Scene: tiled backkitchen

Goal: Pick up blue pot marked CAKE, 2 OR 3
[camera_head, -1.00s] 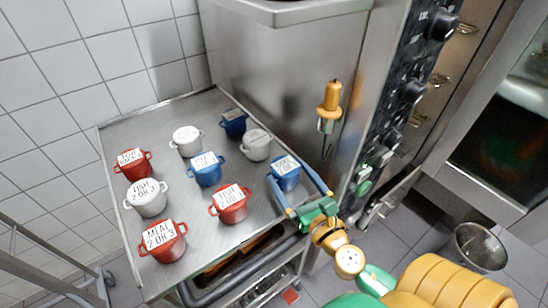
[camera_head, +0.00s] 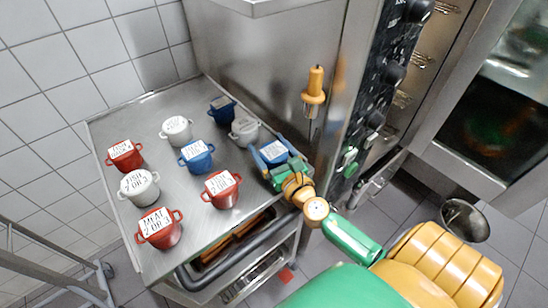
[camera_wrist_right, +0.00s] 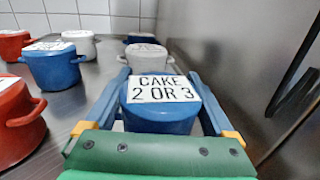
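The blue pot marked CAKE, 2 OR 3 (camera_head: 274,151) stands upright near the right edge of the steel table (camera_head: 175,265). In the right wrist view its white label (camera_wrist_right: 162,89) reads clearly, with the blue body (camera_wrist_right: 160,120) below it. My right gripper (camera_head: 266,143) is at this pot, with one blue finger along each side. The fingers look spread around it, close to its sides; whether they touch it is hard to tell. The green palm hides the pot's near lower part. My left gripper is not in view.
A grey pot (camera_head: 245,130) stands just behind the blue pot, and a dark blue pot (camera_head: 222,110) is beyond. Another blue pot (camera_head: 197,157) and a red pot (camera_head: 222,190) stand to the left. A steel wall with a yellow-handled tool (camera_head: 314,92) rises close on the right.

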